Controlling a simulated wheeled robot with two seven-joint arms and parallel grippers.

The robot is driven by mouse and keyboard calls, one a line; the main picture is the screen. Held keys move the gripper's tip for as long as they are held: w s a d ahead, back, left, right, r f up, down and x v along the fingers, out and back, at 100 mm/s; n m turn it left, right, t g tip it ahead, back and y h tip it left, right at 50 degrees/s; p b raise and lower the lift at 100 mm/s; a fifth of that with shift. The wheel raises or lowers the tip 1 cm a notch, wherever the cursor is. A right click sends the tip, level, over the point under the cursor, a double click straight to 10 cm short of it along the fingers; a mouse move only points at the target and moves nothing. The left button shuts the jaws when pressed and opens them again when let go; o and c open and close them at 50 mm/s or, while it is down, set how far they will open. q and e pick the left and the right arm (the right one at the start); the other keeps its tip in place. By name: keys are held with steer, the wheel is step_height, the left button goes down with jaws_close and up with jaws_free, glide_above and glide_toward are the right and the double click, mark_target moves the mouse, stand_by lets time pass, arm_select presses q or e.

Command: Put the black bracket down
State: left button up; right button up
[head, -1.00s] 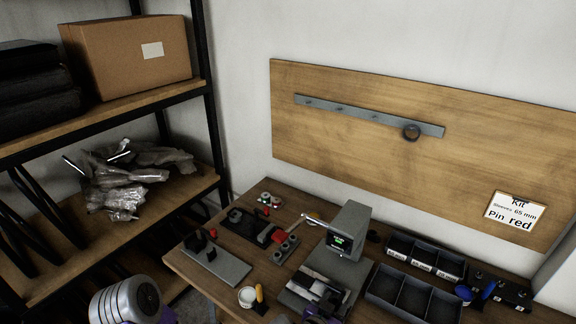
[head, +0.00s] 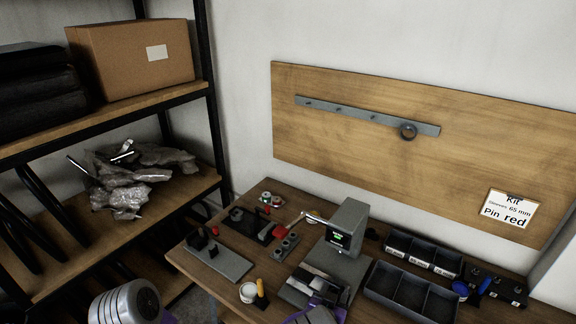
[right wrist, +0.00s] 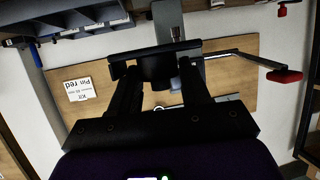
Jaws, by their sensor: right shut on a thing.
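My right gripper (right wrist: 157,85) is shut on the black bracket (right wrist: 156,64), a dark piece with a wide crossbar that spans the fingertips in the right wrist view. My left gripper is not in view; only part of my left arm shows at the bottom left.
The press lever (right wrist: 245,58) with a red end shows in the right wrist view. A shelf rack stands left.

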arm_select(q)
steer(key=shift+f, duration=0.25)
arm_select(e)
steer(key=w+d+r+n+y, duration=0.1)
steer(key=d+r+n+y, duration=0.1)
steer(key=r+y, duration=0.1)
steer(key=w+d+r+n+t+y, duration=0.1)
steer(key=w+d+r+n+y, duration=0.1)
steer(key=r, duration=0.3)
steer(key=shift+w+d+r+n+y, duration=0.3)
steer(key=shift+n+y, duration=0.1)
steer(key=shift+n, duration=0.1)
